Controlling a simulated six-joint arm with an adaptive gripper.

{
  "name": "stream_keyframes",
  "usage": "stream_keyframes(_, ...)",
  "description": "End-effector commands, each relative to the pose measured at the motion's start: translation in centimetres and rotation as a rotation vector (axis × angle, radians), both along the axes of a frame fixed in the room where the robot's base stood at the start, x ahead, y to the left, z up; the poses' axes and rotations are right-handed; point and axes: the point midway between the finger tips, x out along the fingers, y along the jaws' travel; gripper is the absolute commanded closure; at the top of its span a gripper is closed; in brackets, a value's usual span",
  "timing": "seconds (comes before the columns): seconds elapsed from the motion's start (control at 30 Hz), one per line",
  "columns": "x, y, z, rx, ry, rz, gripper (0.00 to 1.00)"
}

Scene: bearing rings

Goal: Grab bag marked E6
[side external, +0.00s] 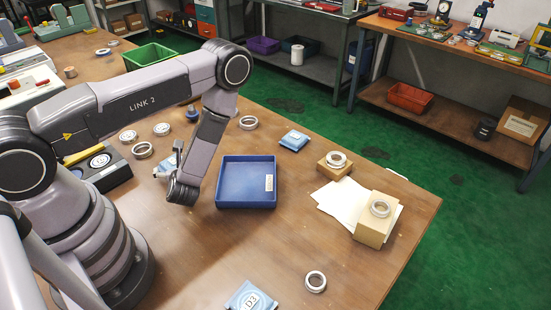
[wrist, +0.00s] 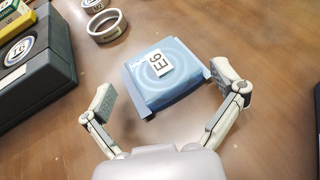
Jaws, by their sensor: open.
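The bag marked E6 (wrist: 165,80) is a blue, roughly square packet with a white label, lying on the wooden table. In the wrist view it lies ahead of and between the two open fingers of my gripper (wrist: 168,108), with nothing held. In the side view only a small part of a light blue bag (side external: 161,171) shows beside my gripper (side external: 176,165); my arm hides the rest. I cannot tell the exact height of the fingers above the table.
A dark box (wrist: 35,62) stands left of the bag, and a metal ring (wrist: 106,25) lies beyond it. An empty blue tray (side external: 246,201) stands to the right of my gripper. Other blue bags lie at the tray's right (side external: 294,140) and at the front, marked D3 (side external: 250,298).

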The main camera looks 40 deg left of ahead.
Motion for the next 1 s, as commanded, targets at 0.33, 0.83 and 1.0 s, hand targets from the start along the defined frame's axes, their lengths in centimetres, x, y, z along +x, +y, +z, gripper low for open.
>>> stream_keyframes(0.33, 1.0, 2.4, -1.1, -0.001, 0.000, 0.000, 0.06)
stream_keyframes(0.83, 0.9, 2.4, -1.0, -0.001, 0.000, 0.000, 0.55)
stream_keyframes(1.0, 0.9, 2.4, -1.0, -0.001, 0.000, 0.001, 0.77)
